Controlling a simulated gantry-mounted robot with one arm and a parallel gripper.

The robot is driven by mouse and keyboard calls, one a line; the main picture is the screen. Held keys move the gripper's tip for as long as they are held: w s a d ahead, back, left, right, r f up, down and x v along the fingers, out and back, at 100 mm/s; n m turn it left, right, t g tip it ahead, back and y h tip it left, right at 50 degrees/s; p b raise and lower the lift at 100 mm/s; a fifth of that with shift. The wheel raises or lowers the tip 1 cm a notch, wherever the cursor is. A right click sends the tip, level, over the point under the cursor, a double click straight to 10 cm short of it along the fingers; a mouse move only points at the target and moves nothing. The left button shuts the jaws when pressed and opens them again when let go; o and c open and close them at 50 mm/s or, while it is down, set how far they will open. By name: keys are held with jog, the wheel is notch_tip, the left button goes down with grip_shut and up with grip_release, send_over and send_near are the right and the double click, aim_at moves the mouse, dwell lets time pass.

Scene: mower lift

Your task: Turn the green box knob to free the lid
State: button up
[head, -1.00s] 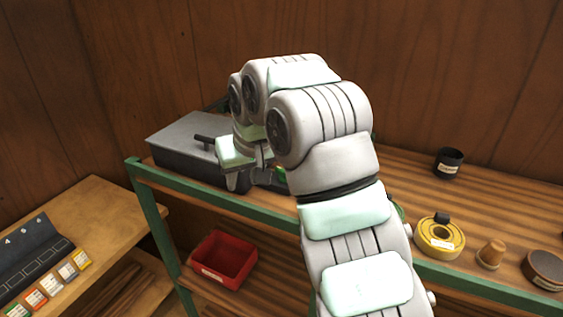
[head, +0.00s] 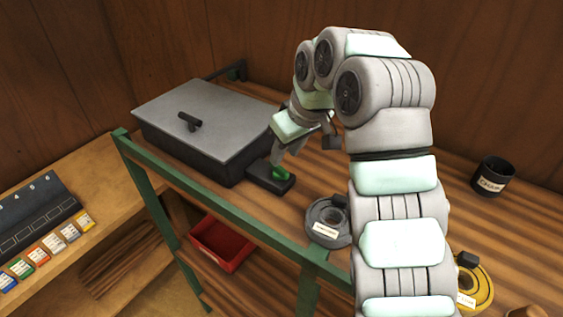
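A green knob (head: 281,173) sits on a small black box (head: 262,178), at the front right corner of a large dark box (head: 190,155). The large box has a flat grey lid (head: 225,117) with a black T-shaped handle (head: 189,122); the lid lies closed. My gripper (head: 284,156) points down just above the green knob, with its fingertips close to it. I cannot tell whether the fingers touch the knob or how far apart they are. My wrist hides part of the lid's right edge.
A dark grey ring (head: 324,232) lies on the bench right of the small box. A black cup (head: 492,177) and a yellow ring (head: 476,285) are farther right. A red bin (head: 222,244) is on the shelf below. A green rail edges the bench front.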

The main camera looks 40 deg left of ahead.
aim_at(280, 167)
jog(key=shift+x, duration=2.7)
jog(key=shift+c, duration=0.4)
grip_shut()
